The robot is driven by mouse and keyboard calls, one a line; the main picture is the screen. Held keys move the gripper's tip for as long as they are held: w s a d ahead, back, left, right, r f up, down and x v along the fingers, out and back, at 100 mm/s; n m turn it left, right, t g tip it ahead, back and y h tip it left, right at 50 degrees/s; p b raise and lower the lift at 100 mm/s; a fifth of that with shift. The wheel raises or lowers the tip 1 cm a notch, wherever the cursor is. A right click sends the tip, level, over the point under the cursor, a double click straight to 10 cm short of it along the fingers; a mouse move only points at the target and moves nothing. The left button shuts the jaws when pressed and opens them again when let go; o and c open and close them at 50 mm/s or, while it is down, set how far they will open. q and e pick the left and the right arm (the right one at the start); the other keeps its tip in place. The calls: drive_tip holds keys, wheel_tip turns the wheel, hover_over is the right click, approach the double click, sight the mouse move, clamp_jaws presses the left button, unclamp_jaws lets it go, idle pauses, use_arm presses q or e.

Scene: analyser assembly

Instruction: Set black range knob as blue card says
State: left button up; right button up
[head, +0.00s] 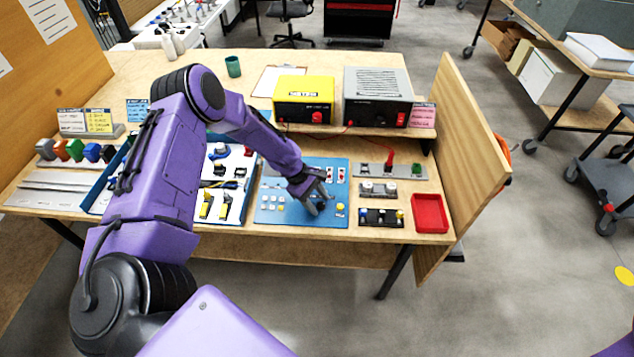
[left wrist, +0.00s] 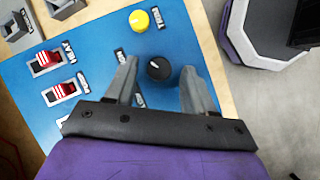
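The black range knob (left wrist: 159,69) shows in the left wrist view on a blue panel (left wrist: 88,27). Its small white mark points toward the upper left of that picture. My left gripper (left wrist: 160,66) is open, one finger on each side of the knob, with gaps between fingers and knob. In the head view my left gripper (head: 318,203) is over the right part of the blue panel (head: 290,216) and hides the knob. The blue card (head: 137,108) stands at the back left, partly behind my arm; its writing is too small to read. My right gripper is not in view.
A yellow button (left wrist: 139,20) and red switches (left wrist: 47,60) are near the knob. A red tray (head: 430,214) lies at right, beside black modules (head: 381,218). A yellow unit (head: 304,98) and a grey unit (head: 377,97) stand behind the panel.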

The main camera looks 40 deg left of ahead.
use_arm(q)
drive_tip(key=b+v, duration=0.1)
drive_tip(key=v, duration=0.9)
drive_tip(key=shift+a+r, duration=0.15)
drive_tip(key=shift+r, duration=0.05)
drive_tip(key=shift+s, duration=0.1)
